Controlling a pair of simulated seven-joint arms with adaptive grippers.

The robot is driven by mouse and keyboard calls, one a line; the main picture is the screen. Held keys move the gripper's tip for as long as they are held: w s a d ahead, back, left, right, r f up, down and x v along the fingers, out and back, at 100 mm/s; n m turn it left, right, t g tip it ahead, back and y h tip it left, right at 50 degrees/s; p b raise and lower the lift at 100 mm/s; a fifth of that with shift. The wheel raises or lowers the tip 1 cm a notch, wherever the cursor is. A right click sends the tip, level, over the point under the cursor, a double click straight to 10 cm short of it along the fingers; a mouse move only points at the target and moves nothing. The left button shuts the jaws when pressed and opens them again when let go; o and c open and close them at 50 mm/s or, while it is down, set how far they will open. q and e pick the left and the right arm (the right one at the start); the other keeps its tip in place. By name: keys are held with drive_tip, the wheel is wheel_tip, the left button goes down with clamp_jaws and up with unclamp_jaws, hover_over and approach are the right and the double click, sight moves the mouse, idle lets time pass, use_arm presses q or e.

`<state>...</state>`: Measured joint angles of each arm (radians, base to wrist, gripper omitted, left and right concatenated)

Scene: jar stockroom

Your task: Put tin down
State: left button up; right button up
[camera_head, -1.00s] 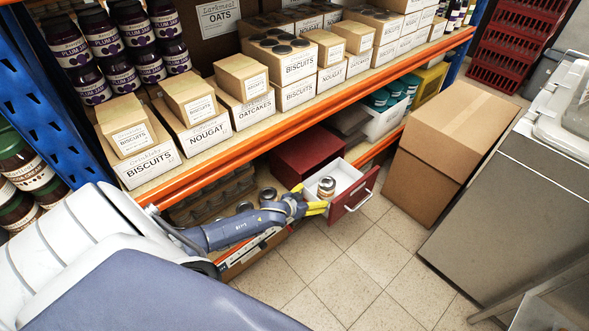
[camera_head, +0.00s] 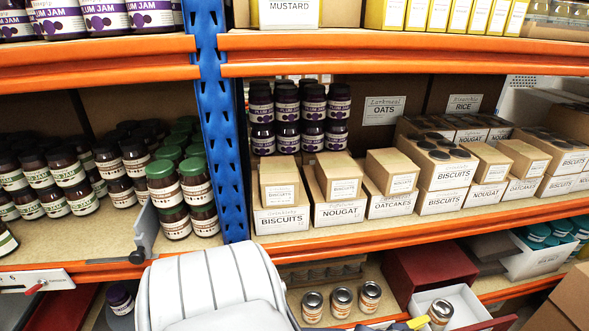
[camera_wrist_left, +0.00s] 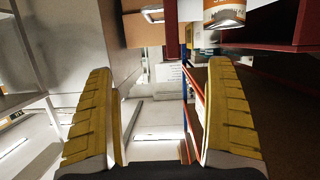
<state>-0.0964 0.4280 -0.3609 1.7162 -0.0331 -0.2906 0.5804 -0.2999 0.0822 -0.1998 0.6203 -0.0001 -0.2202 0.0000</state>
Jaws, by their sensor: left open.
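A tin (camera_head: 440,314) with a metal lid and orange-white label stands in the white-lined open drawer (camera_head: 425,297) of a red box (camera_head: 430,268), at the lower right of the head view. Only a yellow fingertip of my left gripper (camera_head: 416,322) shows there, just left of the tin. In the left wrist view my left gripper (camera_wrist_left: 160,75) has its two yellow fingers wide apart with nothing between them. The tin (camera_wrist_left: 224,12) is at the top of that view, beyond the fingertips and apart from them. My right gripper is not in view.
Several similar tins (camera_head: 341,302) stand on the lower shelf left of the red box. Boxes of biscuits and nougat (camera_head: 338,211) fill the shelf above, behind an orange beam (camera_head: 400,230). A cardboard box (camera_head: 565,305) is at the lower right corner.

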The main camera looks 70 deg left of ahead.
use_arm(q)
drive_tip(key=s+d+r+t, duration=0.1)
drive_tip(key=s+d+r, duration=0.1)
drive_tip(key=d+r, duration=0.15)
drive_tip(key=s+a+f+g+y, duration=0.1)
drive_tip(key=s+a+f+g, duration=0.1)
drive_tip(key=s+f, duration=0.75)
drive_tip(key=s+a+f+g+y, duration=0.1)
drive_tip(key=s+f+g, duration=0.25)
drive_tip(key=f, duration=1.05)
drive_tip(key=s+a+f+g+y, duration=0.1)
drive_tip(key=s+a+f+g, duration=0.1)
drive_tip(key=s+f, duration=0.8)
drive_tip(key=s+f+g, duration=0.2)
drive_tip(key=s+f, duration=0.3)
drive_tip(key=s, duration=0.4)
drive_tip(key=s+f+g, duration=0.1)
drive_tip(key=s+f, duration=0.4)
drive_tip(key=s, duration=0.3)
drive_tip(key=s+f+g+y, duration=0.1)
drive_tip(key=s+f, duration=0.3)
drive_tip(key=s, duration=0.5)
drive_tip(key=shift+s+a+f+m+g, duration=0.3)
drive_tip(key=shift+s+f+m+g, duration=0.1)
drive_tip(key=shift+g, duration=0.45)
drive_tip(key=shift+w, duration=0.15)
